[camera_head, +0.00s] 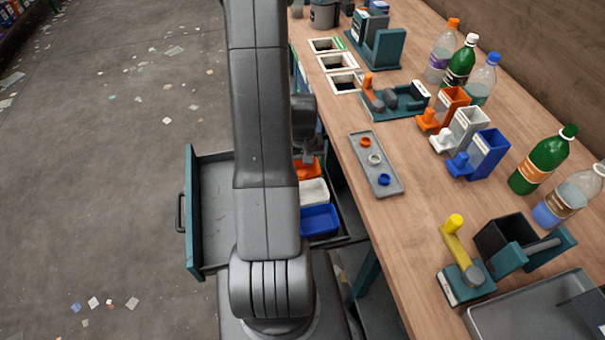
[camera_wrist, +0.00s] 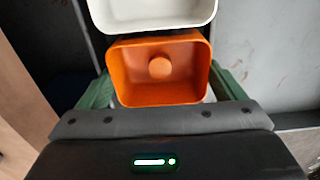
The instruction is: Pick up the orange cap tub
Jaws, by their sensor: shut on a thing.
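The orange cap tub (camera_wrist: 155,98) is an open orange box with rounded corners, with a round orange piece (camera_wrist: 160,68) inside it. My gripper (camera_wrist: 162,84) has a green finger on either side of the tub and is shut on it. In the head view the orange tub (camera_head: 307,168) is partly hidden behind my arm, at the back of the row of tubs in the drawer. I cannot tell whether it is lifted off the drawer floor.
A white tub (camera_wrist: 150,10) is close beside the orange one, and a blue tub (camera_head: 320,220) lies beyond the white. The teal drawer (camera_head: 193,215) stands open left of the wooden table (camera_head: 345,205). A grey tray (camera_head: 388,165) with three caps, fixtures and bottles stand on the table.

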